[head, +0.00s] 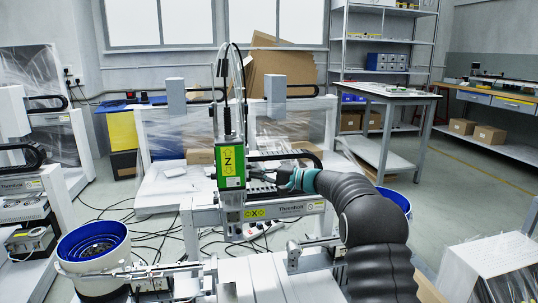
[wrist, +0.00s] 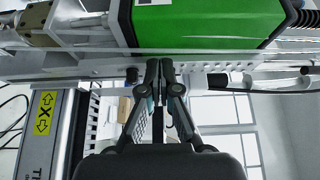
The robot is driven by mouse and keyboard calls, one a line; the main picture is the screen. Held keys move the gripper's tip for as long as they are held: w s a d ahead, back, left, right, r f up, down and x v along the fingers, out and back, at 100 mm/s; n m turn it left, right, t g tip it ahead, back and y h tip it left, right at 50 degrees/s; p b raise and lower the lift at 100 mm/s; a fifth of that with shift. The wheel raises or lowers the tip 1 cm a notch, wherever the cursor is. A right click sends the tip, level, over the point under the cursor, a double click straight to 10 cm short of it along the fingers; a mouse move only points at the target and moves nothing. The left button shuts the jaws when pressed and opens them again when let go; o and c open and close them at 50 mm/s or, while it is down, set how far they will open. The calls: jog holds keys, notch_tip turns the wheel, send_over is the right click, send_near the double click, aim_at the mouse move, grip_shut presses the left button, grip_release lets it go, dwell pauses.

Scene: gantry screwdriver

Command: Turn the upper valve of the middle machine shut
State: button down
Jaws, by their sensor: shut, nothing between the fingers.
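The middle machine is a gantry screwdriver with a green upright unit (head: 230,160) marked Z on yellow. Its green body (wrist: 205,22) also fills the top of the wrist view. My gripper (head: 280,179) is at the right side of this unit, beside the horizontal beam. In the wrist view my gripper (wrist: 159,66) has its fingertips together, with nothing visible between them, just below the green body and over the pale perforated rail. A small dark round part (wrist: 132,75) is left of the fingertips. I cannot tell whether it is the upper valve; no valve is clearly recognizable.
A blue-rimmed feeder bowl (head: 94,245) stands at the left. A black cable chain (head: 290,155) runs along the beam behind my gripper. A yellow-labelled beam end (wrist: 46,112) is at the left in the wrist view. A grey workbench (head: 385,95) stands farther back.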

jog(key=d, duration=0.3)
jog(key=w+d, duration=0.1)
jog(key=d, duration=0.1)
jog(key=shift+w+d+p, duration=0.1)
jog(key=shift+d+p, duration=0.25)
jog(key=shift+d, duration=0.05)
jog(key=shift+r, duration=0.1)
jog(key=p, duration=0.2)
jog(key=r+p, duration=0.1)
jog(key=p, duration=0.2)
jog(key=r+p, duration=0.1)
jog(key=p, duration=0.2)
jog(key=shift+w+d+r, duration=0.1)
jog(key=shift+w+d, duration=0.25)
jog(key=shift+d, duration=0.05)
